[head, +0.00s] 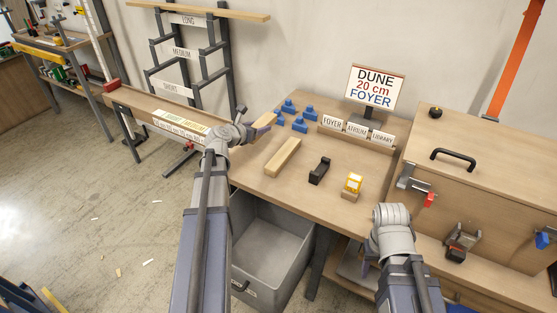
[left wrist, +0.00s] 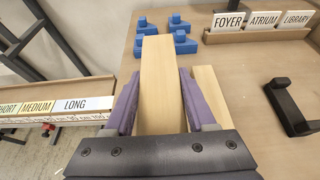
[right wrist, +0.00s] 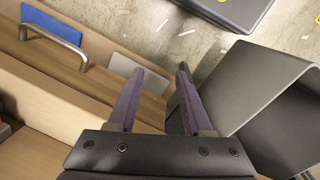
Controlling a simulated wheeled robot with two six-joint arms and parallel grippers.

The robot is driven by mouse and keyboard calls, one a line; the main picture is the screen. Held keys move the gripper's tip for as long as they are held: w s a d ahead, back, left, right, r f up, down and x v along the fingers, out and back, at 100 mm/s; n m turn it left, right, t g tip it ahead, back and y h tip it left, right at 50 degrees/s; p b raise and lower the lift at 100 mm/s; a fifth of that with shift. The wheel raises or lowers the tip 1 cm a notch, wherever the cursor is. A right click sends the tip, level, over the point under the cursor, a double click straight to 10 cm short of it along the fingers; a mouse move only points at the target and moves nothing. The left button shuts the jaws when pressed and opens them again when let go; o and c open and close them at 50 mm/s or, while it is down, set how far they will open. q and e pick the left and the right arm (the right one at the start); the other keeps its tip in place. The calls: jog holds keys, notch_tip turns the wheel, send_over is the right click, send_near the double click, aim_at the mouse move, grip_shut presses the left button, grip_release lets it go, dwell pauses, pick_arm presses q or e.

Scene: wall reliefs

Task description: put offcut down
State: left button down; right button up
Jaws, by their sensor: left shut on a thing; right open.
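The offcut is a pale wooden strip (left wrist: 158,75) gripped between my left gripper's purple fingers (left wrist: 158,105) in the left wrist view. In the head view my left gripper (head: 256,129) is at the workbench's left edge, with the offcut (head: 265,120) partly hidden by the fingers. I cannot tell whether the offcut touches the bench. A second wooden strip (head: 283,157) lies on the bench, and also shows right of the held one in the left wrist view (left wrist: 205,95). My right gripper (right wrist: 155,85) is open and empty, low in front of the bench.
A grey bin (head: 271,240) stands below. A measuring rail (head: 160,115) is at left.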

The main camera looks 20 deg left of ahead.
aim_at(260, 154)
pick_arm(q)
jog(key=shift+f+b, duration=4.5)
jog(key=shift+f, duration=0.3)
jog(key=shift+f, duration=0.25)
jog(key=shift+c, duration=1.1)
grip_release()
jog(key=shift+r, duration=0.1)
jog(key=shift+r, duration=0.2)
jog(key=p+v, duration=0.4)
jog(key=v, duration=0.6)
jog(key=shift+s+r, duration=0.1)
jog(key=shift+s, duration=0.1)
jog(key=shift+p+v, duration=0.3)
jog(key=shift+v, duration=0.45)
